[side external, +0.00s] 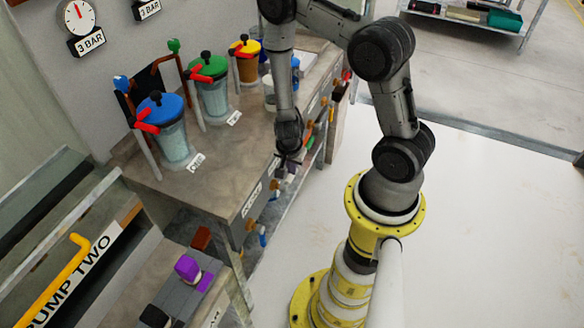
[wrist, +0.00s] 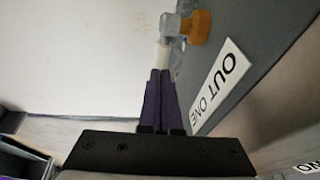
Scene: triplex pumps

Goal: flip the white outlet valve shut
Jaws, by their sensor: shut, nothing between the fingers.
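The white outlet valve handle (wrist: 163,56) shows in the wrist view at top centre. It joins a pale grey valve body (wrist: 170,24) beside an orange-brown fitting (wrist: 199,27) on the grey bench front. A white label reading OUT ONE (wrist: 220,85) is to its right. My gripper (wrist: 160,72) is shut and empty, its dark purple fingers together and their tips right at the lower end of the white handle. I cannot tell whether they touch it. In the side view my gripper (side external: 289,160) points down at the bench's front edge, where the white handle is not clearly visible.
Jars with blue (side external: 160,108), green (side external: 208,68) and yellow lids (side external: 244,48) stand on the bench (side external: 215,160). Other small fittings line the bench front. A purple block (side external: 188,268) is on the lower unit at front left. The floor (side external: 480,230) to the right is clear.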

